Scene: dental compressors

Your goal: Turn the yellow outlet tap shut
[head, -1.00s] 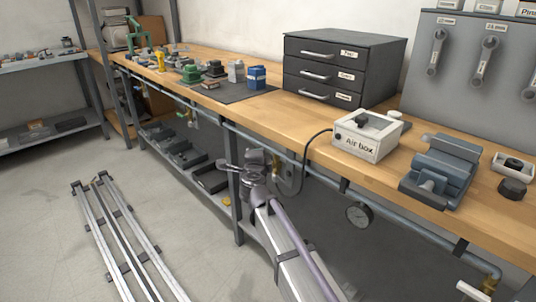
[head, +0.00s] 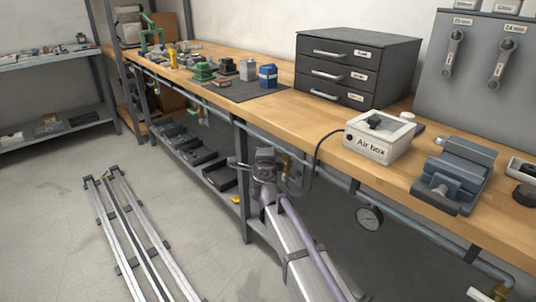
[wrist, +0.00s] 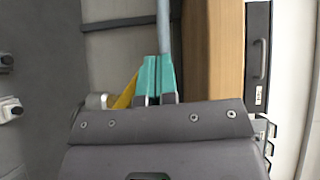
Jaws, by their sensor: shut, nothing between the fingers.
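The yellow tap lever (wrist: 125,95) shows in the wrist view just left of my gripper's teal fingers (wrist: 158,78). The fingers are shut and empty. The lever slants and its lower end is hidden behind my gripper's dark housing; I cannot tell whether it touches the fingers. A grey pipe (wrist: 163,25) runs up the picture above the fingertips. In the head view my gripper (head: 265,160) is under the bench's front edge by the pipe, with its fingers hard to make out. A small yellowish part (head: 287,163) shows just right of it.
The wooden bench (head: 330,135) runs above and behind my gripper. A bench leg (head: 243,190) stands close to its left. A pressure gauge (head: 369,217) hangs from the pipe on the right. The air box (head: 379,140) sits on the bench.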

